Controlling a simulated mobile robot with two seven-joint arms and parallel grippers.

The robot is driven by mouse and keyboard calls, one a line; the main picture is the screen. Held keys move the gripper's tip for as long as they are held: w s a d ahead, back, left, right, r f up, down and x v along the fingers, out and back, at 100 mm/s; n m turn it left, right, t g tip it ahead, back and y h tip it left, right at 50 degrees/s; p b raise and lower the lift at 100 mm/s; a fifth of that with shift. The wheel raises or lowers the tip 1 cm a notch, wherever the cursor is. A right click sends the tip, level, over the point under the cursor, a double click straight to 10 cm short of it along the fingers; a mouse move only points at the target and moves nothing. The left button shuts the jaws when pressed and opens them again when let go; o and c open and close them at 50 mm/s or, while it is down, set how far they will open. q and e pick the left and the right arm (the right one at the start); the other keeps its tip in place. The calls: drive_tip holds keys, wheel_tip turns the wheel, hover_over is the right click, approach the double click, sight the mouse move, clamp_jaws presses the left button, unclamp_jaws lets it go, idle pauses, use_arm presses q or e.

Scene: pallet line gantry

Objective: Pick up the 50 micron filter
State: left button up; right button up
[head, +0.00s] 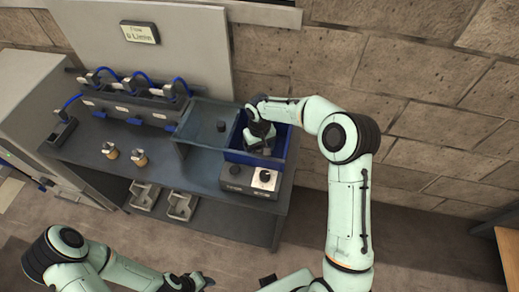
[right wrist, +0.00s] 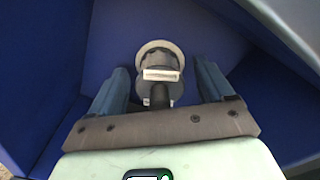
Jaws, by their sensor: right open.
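A filter-like piece (right wrist: 158,50) with a cream round end, a grey body and a pale label stands in the blue bin (head: 252,158). The label is too small to read, so I cannot tell whether it is the 50 micron one. My right gripper (right wrist: 163,78) reaches down into the bin, its two blue-grey fingers open on either side of the piece with gaps showing. In the head view my right gripper (head: 259,143) hides most of the bin's inside. My left gripper (head: 194,281) is low at the bottom edge, away from the bench, its jaws unclear.
A clear-walled tank (head: 196,140) adjoins the bin on the left. A dark box with knobs (head: 248,180) stands in front of the bin. A rack with blue hoses (head: 130,105) is at the back left.

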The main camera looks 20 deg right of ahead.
drive_tip(key=c, duration=1.3)
drive_tip(key=shift+o, duration=0.2)
drive_tip(key=shift+r, duration=0.15)
